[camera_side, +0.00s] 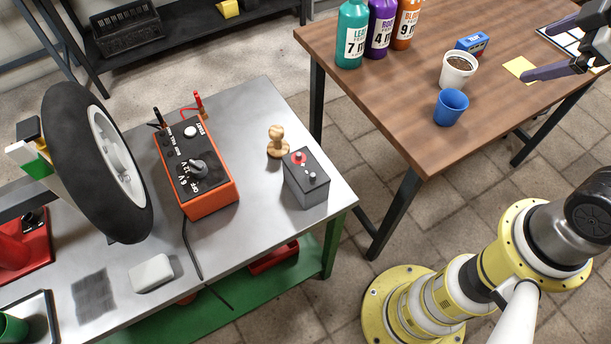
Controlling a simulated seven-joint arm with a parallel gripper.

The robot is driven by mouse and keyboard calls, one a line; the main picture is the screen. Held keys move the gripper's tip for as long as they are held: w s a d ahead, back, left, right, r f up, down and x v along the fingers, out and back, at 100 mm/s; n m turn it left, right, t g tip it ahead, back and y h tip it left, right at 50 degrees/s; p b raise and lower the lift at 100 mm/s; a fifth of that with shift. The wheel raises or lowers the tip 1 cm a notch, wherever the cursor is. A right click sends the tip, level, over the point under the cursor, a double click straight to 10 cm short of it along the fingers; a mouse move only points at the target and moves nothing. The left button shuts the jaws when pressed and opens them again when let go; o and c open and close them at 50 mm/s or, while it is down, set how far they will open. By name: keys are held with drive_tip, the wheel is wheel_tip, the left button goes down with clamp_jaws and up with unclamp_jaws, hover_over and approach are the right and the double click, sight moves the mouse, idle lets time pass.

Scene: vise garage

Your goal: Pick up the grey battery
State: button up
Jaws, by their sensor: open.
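The grey battery (306,178) stands upright on the metal workbench, near its right corner. It is a small box with a dark grey top, a red terminal and a pale terminal. My gripper (532,50) is at the upper right, over the wooden table. Its dark fingers are apart with nothing between them. It is far from the battery, and part of it is cut off by the picture's edge.
A wooden stamp-like piece (277,142) stands close behind the battery. An orange charger (205,188) sits to its left, with a wheel (97,160) beyond. The wooden table (400,95) holds bottles, a white pot (457,72) and a blue cup (450,107). A gap separates table and bench.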

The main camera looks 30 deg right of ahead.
drive_tip(key=w+a+f+n+t, duration=0.15)
drive_tip(key=w+a+n, duration=0.35)
drive_tip(key=w+n, duration=0.7)
drive_tip(key=n+g+y, duration=0.2)
drive_tip(key=n+y, duration=0.1)
drive_tip(key=n, duration=1.5)
hover_over(315, 180)
drive_tip(key=s, duration=0.4)
wheel_tip(315, 180, down, 24)
drive_tip(key=r, duration=0.1)
drive_tip(key=x, duration=0.8)
drive_tip(key=shift+d+f, duration=0.1)
drive_tip(key=shift+d, duration=0.05)
drive_tip(key=shift+w+x, duration=0.25)
drive_tip(key=shift+x, duration=2.55)
